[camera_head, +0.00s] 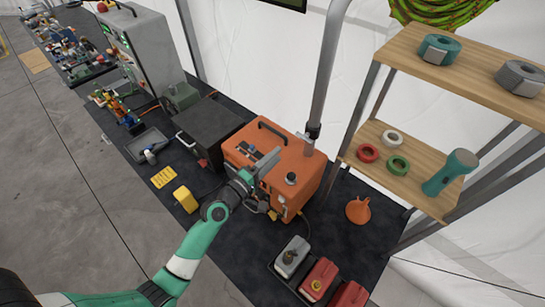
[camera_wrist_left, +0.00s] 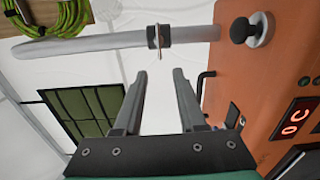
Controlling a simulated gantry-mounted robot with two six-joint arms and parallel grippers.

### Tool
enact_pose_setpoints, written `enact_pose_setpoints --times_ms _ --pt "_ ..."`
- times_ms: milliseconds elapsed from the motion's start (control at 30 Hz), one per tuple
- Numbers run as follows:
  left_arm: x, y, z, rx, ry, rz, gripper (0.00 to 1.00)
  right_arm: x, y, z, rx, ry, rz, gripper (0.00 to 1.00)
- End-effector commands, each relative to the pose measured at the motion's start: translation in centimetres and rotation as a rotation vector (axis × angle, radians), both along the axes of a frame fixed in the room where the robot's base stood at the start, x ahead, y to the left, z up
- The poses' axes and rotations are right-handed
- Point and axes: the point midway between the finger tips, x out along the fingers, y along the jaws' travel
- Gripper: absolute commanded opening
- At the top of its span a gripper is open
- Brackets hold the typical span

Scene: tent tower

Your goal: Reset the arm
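My left arm, green and white, reaches in from the lower left in the head view. Its left gripper (camera_head: 264,163) is at the front of the orange machine (camera_head: 305,178); contact cannot be told from this view. In the left wrist view, the two fingers of the left gripper (camera_wrist_left: 160,76) are apart with nothing between them. The orange machine's panel (camera_wrist_left: 283,70) fills the right side there, with a black knob (camera_wrist_left: 243,31) and a lit red display (camera_wrist_left: 292,117). My right gripper is not in view.
A dark table (camera_head: 340,232) carries a black box (camera_head: 210,127), a yellow item (camera_head: 185,199), an orange funnel (camera_head: 358,210) and grey (camera_head: 291,257) and red cans (camera_head: 318,280). A wooden shelf (camera_head: 400,165) holds tape rolls and a flashlight. Open floor (camera_head: 90,190) lies at left.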

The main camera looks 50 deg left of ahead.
Motion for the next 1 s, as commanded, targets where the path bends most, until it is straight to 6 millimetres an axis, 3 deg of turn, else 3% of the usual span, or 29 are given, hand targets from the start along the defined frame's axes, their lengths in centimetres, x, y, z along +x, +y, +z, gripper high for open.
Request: enact_pose_setpoints --times_ms 633,733,867,967,1000 --pt "-0.6 -0.1 0.0 0.0 0.0 0.0 0.4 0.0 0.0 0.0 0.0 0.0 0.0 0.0" --pt "-0.1 -1.0 0.9 0.002 -0.007 -0.019 0.4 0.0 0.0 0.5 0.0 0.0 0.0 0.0" --pt "2.6 -3.3 6.3 0.034 -0.081 -0.082 0.4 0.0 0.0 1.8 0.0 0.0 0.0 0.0" --pt "4.8 -5.9 13.8 0.092 -0.197 -0.138 0.4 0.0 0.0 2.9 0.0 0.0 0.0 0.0" --pt "5.4 -7.1 17.2 0.126 -0.249 -0.159 0.4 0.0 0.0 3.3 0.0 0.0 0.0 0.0"
